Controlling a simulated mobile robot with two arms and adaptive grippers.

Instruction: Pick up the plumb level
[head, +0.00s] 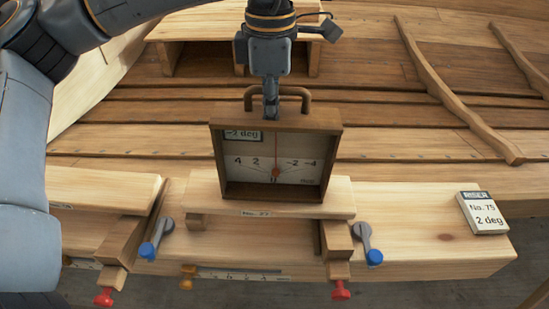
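The plumb level is a brown wooden box (222,165) with a white dial, a red needle and an arched handle (305,93) on top. It stands upright on a light plank marked with a number label, in the middle of the head view. A small tag on it reads "-2 deg". My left gripper (271,110) points down from above, with its fingers at the handle and overlapping its middle. The fingers show nearly edge-on, so their gap and any grip on the handle are hidden. My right gripper is out of view.
A block labelled "No. 75, 2 deg" (483,213) lies on the bench (430,215) at right. Blue-tipped levers (367,244) (155,240) and red knobs (341,291) (104,297) flank the plank. Hull planking with a curved rib (450,95) rises behind.

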